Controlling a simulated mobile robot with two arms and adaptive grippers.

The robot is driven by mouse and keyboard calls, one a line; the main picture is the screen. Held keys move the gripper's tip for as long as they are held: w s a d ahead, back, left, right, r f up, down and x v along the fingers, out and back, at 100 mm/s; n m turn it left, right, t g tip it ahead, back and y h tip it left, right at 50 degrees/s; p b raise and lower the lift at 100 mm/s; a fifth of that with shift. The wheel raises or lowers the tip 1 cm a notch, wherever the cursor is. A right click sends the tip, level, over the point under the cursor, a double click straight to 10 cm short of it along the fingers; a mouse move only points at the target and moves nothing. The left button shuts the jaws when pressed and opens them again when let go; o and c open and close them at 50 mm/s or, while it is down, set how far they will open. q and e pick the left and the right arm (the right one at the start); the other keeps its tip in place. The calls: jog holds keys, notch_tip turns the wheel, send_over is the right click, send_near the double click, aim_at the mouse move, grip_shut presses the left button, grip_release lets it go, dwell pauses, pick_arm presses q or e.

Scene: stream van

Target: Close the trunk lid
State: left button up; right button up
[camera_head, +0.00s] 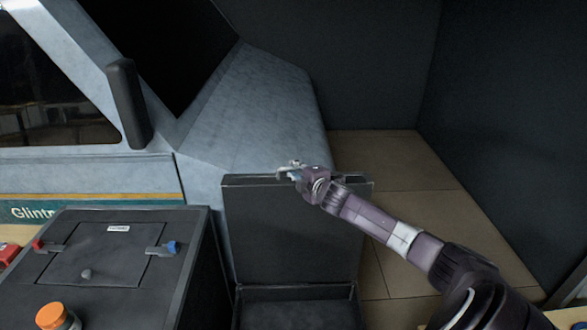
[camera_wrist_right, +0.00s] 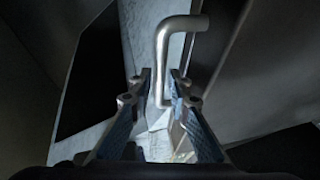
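The trunk lid (camera_head: 290,235) is a dark flat panel standing upright, raised at the back of an open dark box, the trunk (camera_head: 297,292). A bent metal handle (camera_wrist_right: 162,60) shows in the right wrist view; in the head view it lies at the lid's top edge. My right gripper (camera_head: 290,172) is at that top edge, reaching in from the right. In the wrist view its two fingers (camera_wrist_right: 161,82) stand apart on either side of the handle bar, with narrow gaps; firm contact is not visible. My left gripper is out of view.
A grey-blue van body (camera_head: 255,110) rises behind the lid. A dark cabinet (camera_head: 110,285) with red and blue latches stands left of the trunk. An orange-capped container (camera_head: 52,316) is at the lower left. Tan floor (camera_head: 385,165) and dark walls lie to the right.

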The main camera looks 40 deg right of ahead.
jog(key=shift+w+f, duration=0.1)
jog(key=shift+w, duration=0.25)
grip_shut()
